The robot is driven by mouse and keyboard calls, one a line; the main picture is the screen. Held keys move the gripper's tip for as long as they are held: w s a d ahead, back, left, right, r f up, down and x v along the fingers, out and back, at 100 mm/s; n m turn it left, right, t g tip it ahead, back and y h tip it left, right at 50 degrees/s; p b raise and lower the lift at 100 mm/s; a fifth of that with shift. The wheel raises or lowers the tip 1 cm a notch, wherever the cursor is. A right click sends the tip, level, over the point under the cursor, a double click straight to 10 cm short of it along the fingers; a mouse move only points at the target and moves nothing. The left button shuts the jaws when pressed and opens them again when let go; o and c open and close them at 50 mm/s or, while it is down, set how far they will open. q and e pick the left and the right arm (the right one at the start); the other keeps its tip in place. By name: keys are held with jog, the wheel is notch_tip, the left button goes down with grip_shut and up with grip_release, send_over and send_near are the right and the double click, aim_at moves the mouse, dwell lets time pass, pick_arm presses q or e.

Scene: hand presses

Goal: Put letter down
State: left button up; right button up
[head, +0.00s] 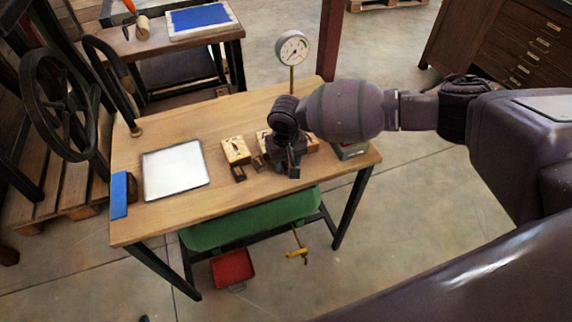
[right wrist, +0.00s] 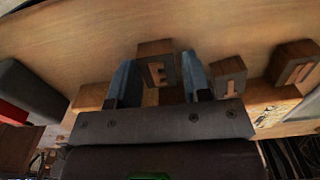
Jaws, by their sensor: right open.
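My right gripper (head: 292,170) is low over the wooden table, right of the middle. In the right wrist view my right gripper (right wrist: 160,85) is open, with one finger on each side of a wooden letter block marked E (right wrist: 158,68). I cannot tell whether the fingers touch it. To its right are a second letter block (right wrist: 229,78) and a third (right wrist: 295,65). In the head view small dark letter blocks (head: 238,173) lie in front of a pale wooden block (head: 236,150). The gripper hides part of this row. My left gripper is not in view.
The wooden table (head: 220,207) also bears a white sheet (head: 175,170), a blue block (head: 119,195) at the left edge and a round gauge (head: 292,48) at the back. A grey-green item (head: 352,150) lies near the right edge. The tabletop's front strip is clear.

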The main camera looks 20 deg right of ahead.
jog(key=shift+r, duration=0.15)
jog(key=c, duration=0.7)
jog(key=shift+c, duration=0.2)
